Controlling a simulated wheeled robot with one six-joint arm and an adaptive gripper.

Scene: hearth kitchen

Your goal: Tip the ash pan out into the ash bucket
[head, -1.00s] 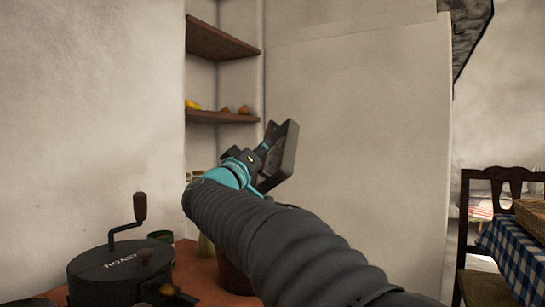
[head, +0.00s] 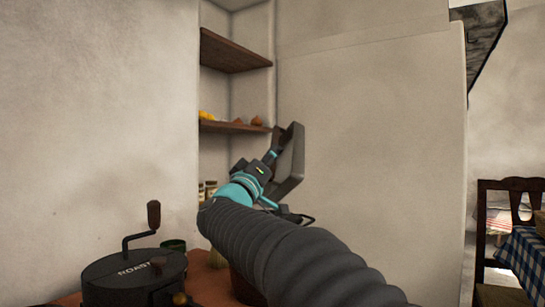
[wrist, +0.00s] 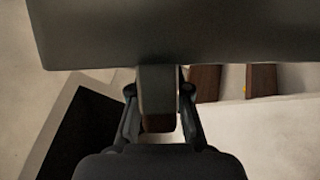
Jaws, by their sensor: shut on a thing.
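The ash pan (head: 291,163) is a dark grey, shallow box, held up and steeply tilted in front of the pale wall in the head view. My gripper (head: 268,158) is shut on its handle. In the wrist view, the pan (wrist: 180,30) spans the top of the picture and its handle (wrist: 157,90) runs between the two fingers of my gripper (wrist: 158,98). I cannot see from these views whether ash is in the pan. I cannot make out the ash bucket in either view.
A black roaster (head: 135,278) with a crank stands on a reddish-brown surface (head: 205,275) at lower left. Wall shelves (head: 235,126) are behind the gripper. A chair (head: 508,192) and a table with a checked cloth (head: 525,258) are at right. A dark rectangle (wrist: 80,130) shows in the wrist view.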

